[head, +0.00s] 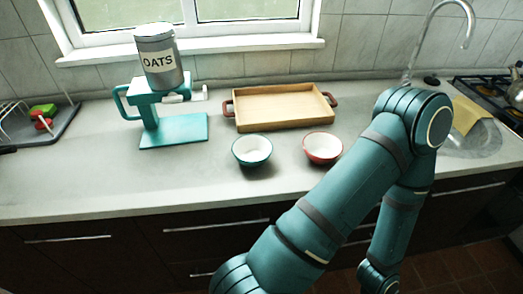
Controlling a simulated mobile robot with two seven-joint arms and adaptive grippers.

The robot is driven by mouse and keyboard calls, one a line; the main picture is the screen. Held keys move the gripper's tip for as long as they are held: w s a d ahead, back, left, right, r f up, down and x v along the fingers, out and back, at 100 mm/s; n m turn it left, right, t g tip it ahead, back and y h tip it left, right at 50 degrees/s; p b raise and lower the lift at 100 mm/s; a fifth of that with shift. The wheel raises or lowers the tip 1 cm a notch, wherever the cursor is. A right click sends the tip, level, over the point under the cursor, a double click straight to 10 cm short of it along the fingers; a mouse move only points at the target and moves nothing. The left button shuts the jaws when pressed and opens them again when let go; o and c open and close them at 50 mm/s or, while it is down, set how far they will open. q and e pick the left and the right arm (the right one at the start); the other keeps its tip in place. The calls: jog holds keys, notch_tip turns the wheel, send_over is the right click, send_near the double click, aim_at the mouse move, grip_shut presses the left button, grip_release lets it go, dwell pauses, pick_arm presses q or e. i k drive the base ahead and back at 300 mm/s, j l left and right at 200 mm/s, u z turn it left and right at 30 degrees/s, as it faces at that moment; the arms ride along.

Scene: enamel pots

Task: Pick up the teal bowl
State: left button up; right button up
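The teal bowl (252,158) stands upright on the grey counter, left of a red bowl (322,156) and in front of the wooden tray. Its inside is white and looks empty. Nothing touches it. Neither of my grippers is in view. One of my arms reaches across the right side of the head view, bends at the top, and comes down in front of the counter; its lower end leaves the picture at the bottom.
A wooden tray (283,123) with red handles lies behind the bowls. A teal stand (174,131) bearing an OATS tin (158,62) is at left. A dish rack (62,122) is far left, a sink (480,140) and stove at right. The counter's front left is clear.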

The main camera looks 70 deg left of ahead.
aim_at(252, 151)
jog(key=u, duration=2.1)
